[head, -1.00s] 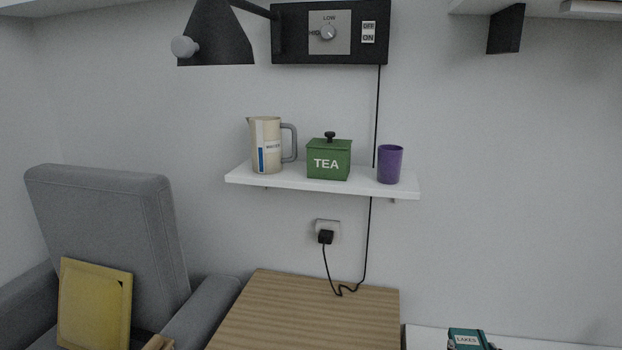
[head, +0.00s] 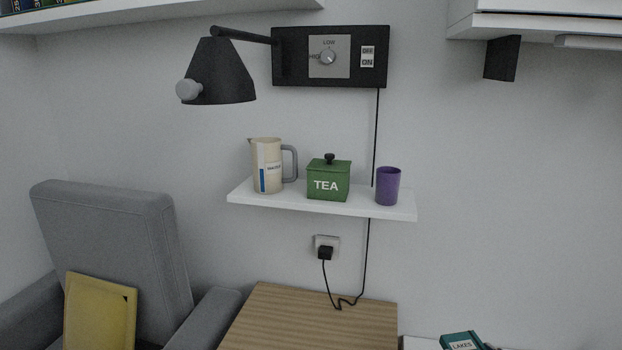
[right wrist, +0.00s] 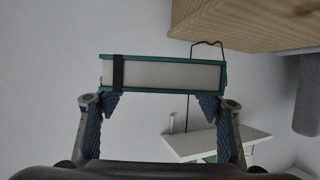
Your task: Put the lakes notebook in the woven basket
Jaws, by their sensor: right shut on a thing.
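The lakes notebook (head: 460,342) has a teal cover with a white LAKES label. It shows at the bottom edge of the head view, partly cut off and slightly tilted. In the right wrist view, the notebook (right wrist: 170,75) shows its pale page edge, teal covers and a black band. My right gripper (right wrist: 160,104) is shut on it, with one finger at each end. My left gripper is not in view. The woven basket is not in view.
A wall shelf (head: 320,203) holds a jug (head: 266,165), green TEA tin (head: 328,182) and purple cup (head: 388,186). A black lamp (head: 218,75) juts out above.

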